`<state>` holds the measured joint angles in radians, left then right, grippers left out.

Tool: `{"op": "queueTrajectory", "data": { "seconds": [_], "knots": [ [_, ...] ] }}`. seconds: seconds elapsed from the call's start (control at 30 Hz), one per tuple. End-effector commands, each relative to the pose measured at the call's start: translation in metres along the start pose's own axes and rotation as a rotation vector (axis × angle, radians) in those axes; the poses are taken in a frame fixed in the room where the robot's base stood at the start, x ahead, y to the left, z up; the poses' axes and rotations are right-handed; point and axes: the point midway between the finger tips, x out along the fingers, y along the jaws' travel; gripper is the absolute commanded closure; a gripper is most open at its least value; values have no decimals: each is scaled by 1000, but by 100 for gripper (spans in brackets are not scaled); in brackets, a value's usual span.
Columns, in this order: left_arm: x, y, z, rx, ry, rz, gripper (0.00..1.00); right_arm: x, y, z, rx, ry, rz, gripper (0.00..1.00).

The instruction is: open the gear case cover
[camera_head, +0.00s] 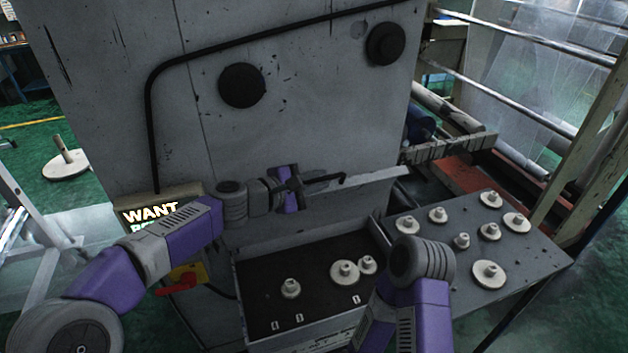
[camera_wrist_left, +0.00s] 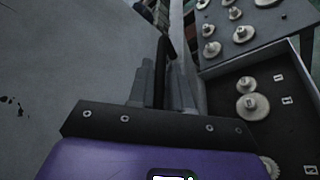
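The gear case (camera_head: 241,290) is an open-topped grey box against the machine, with white gears on its dark floor. Its cover (camera_head: 375,185) appears as a pale slab seen nearly edge-on, raised above the box. A black bar handle (camera_head: 332,180) runs along the cover. My left gripper (camera_head: 303,187) is at this handle; in the left wrist view the gripper (camera_wrist_left: 163,88) has its two fingers on either side of the black bar (camera_wrist_left: 164,55), seemingly closed on it. My right arm enters at the bottom; its gripper is out of view.
A grey table (camera_head: 535,250) with several white gears on pegs stands right of the case. A lit sign (camera_head: 150,212) and a red-and-yellow switch (camera_head: 182,278) are left of it. The grey machine wall (camera_head: 290,120) rises behind my left gripper.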

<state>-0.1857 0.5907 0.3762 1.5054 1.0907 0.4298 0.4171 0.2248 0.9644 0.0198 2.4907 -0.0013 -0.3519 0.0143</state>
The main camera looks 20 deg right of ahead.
Motion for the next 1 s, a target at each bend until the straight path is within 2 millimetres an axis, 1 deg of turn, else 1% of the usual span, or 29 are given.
{"op": "queueTrajectory", "data": {
  "seconds": [0.03, 0.1, 0.33, 0.4, 0.47, 0.7, 0.8, 0.9, 1.0],
  "knots": [
    [0, 0, -1, 0, 1, 0, 72, 0, 0, 0, 0, 0, 0, 100],
    [0, 0, 0, 0, 1, 0, 62, 0, 0, 0, 0, 0, 0, 100],
    [-1, 0, 0, 0, 0, 1, 62, 0, 0, 0, 0, 0, 0, 100],
    [-4, 1, 0, 0, 1, 2, 62, 0, 0, 0, 0, 0, 0, 100],
    [-10, 1, -1, 1, 2, 3, 62, 1, 0, 0, 0, 0, 0, 100],
    [-50, 1, -1, 1, 3, 2, 62, 3, 1, 0, 0, 0, 0, 100],
    [-64, 1, -1, 1, 3, 2, 62, 3, 1, 0, 0, 0, 0, 100],
    [-72, 0, -1, -1, 2, 1, 62, 3, 1, 0, 0, 0, 0, 100],
    [-76, 0, 0, 0, 1, 1, 62, 3, 1, 0, 0, 0, 0, 100]
  ]
}}
